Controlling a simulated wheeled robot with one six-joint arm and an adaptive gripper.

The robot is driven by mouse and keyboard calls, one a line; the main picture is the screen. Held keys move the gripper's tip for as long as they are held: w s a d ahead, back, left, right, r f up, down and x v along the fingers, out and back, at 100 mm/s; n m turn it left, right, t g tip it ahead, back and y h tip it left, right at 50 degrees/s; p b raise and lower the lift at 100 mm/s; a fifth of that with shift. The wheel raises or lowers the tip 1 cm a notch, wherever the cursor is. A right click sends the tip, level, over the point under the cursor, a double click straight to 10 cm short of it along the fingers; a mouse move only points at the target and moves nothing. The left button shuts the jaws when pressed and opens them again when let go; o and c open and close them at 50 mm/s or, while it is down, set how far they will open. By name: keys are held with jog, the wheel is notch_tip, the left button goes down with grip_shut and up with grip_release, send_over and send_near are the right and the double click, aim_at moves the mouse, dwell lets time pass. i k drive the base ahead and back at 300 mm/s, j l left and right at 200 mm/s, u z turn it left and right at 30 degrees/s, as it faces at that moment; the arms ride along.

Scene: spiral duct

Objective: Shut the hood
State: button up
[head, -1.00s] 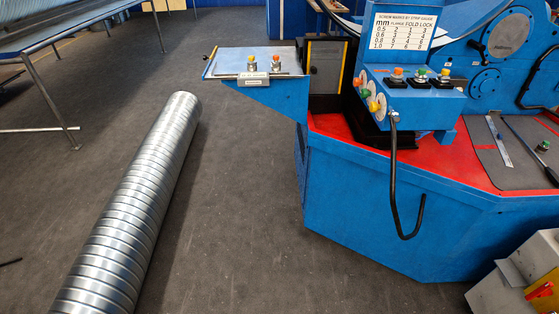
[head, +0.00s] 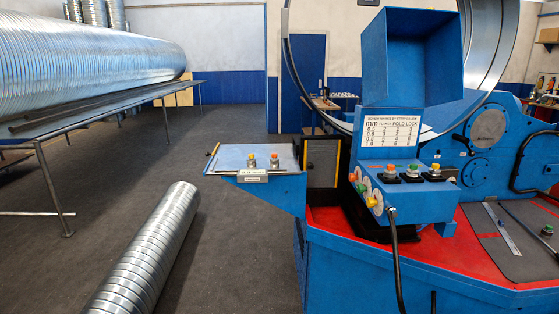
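The hood (head: 405,58) is a blue, box-like cover in the head view, right of centre at the top. It stands raised above the blue control box (head: 425,203), with its hollow side facing me. A white chart plate (head: 388,132) with rows of numbers sits just below it. The control box has several coloured buttons on its top and left faces, all uncovered. My gripper does not show in this view.
A blue machine with a red deck (head: 450,252) fills the right. A side shelf (head: 252,160) with two knobs juts left. A spiral duct (head: 150,250) lies on the floor; a rack (head: 100,105) bears a larger duct. Grey floor (head: 245,240) between is clear.

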aim_at(411, 57)
jog(key=i+l+z, duration=0.1)
jog(key=z, duration=0.25)
jog(key=i+l+z, duration=0.15)
jog(key=l+z, duration=0.2)
jog(key=i+z, duration=0.2)
jog(key=z, duration=0.15)
